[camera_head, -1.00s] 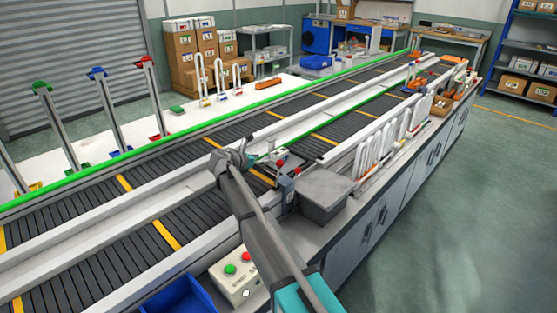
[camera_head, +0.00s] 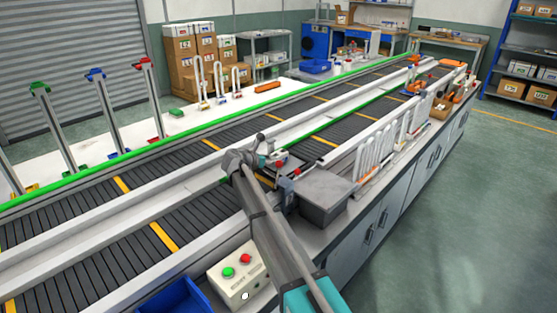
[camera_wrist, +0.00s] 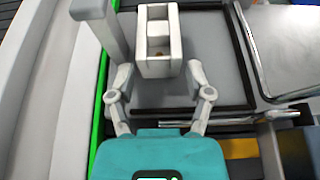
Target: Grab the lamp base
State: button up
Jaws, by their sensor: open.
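In the wrist view a pale grey, box-like piece (camera_wrist: 158,62) with an open hollow in its top lies ahead of my gripper. It looks like the lamp base, though I cannot be sure. My gripper (camera_wrist: 162,82) is open, with its teal body at the bottom and one finger toward each side of the piece's near end. I cannot tell whether the fingers touch it. In the head view my gripper (camera_head: 272,158) is over the conveyor's near side, small and partly hidden, and the piece cannot be made out clearly.
A grey bin (camera_head: 325,198) stands right of my arm. White tube parts (camera_head: 388,145) stand in a row beyond it. A button box (camera_head: 238,280) and a blue bin (camera_head: 172,298) are at the front. In the wrist view a pale upright bar (camera_wrist: 100,25) stands left of the piece.

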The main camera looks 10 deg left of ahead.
aim_at(273, 158)
jog(key=shift+b+x, duration=0.55)
jog(key=shift+x, duration=1.5)
jog(key=shift+r, duration=0.1)
jog(key=c, duration=0.8)
jog(key=shift+r, duration=0.1)
notch_tip(273, 158, up, 3)
jog(key=p, duration=0.3)
jog(key=shift+r, duration=0.1)
jog(key=shift+s+a+r+p, duration=0.15)
jog(key=shift+r+p, duration=0.1)
jog(key=shift+p, duration=0.25)
jog(key=s+a, duration=0.3)
jog(key=s, duration=0.1)
jog(key=s+a, duration=0.4)
jog(key=s, duration=0.1)
jog(key=s+a, duration=0.4)
jog(key=shift+s+f, duration=0.2)
jog(key=shift+s, duration=0.15)
